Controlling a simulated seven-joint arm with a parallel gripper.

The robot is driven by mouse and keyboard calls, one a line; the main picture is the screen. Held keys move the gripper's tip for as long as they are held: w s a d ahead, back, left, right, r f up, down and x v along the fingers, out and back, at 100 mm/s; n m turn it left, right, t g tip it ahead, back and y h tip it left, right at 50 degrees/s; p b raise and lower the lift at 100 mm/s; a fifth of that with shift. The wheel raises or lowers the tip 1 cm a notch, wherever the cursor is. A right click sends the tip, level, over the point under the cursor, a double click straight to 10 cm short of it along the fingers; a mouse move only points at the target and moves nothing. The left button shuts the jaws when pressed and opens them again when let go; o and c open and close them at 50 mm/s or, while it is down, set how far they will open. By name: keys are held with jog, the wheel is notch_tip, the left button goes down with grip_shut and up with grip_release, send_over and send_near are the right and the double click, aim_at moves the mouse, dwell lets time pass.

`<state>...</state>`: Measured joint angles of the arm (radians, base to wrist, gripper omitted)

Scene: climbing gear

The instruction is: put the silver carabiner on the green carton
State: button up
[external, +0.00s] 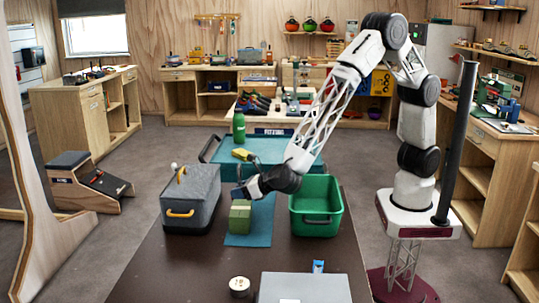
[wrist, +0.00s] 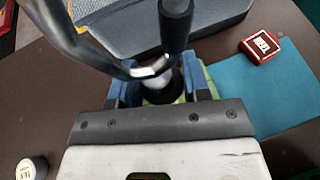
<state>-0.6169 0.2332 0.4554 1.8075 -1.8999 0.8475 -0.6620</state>
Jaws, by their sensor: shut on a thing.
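The silver carabiner (wrist: 130,70), a bent metal bar with a black sleeve, looms large at the top of the wrist view. Its near end sits between the blue fingers of my gripper (wrist: 160,88), which is shut on it. In the external view my gripper (external: 240,192) is low, just above the green carton (external: 239,217), and the carabiner cannot be made out there. The carton stands on a teal mat (external: 262,228). In the wrist view green patches show around and below the fingers; I cannot tell whether the carabiner touches the carton.
A grey case (external: 190,198) with a yellow handle stands close left of the carton. A green crate (external: 316,207) stands to its right. A red tin (wrist: 262,47) lies at the mat's edge. A round tin (external: 240,286) and a grey box (external: 305,289) are at the front.

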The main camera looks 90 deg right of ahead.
aim_at(243, 208)
jog(key=shift+f, duration=1.75)
jog(key=shift+f, duration=0.15)
jog(key=o, duration=1)
jog(key=shift+s+a+r, duration=0.1)
jog(key=shift+s+r, duration=0.25)
jog(key=shift+s, duration=0.05)
jog(key=v, duration=1.1)
jog(key=shift+r, duration=0.1)
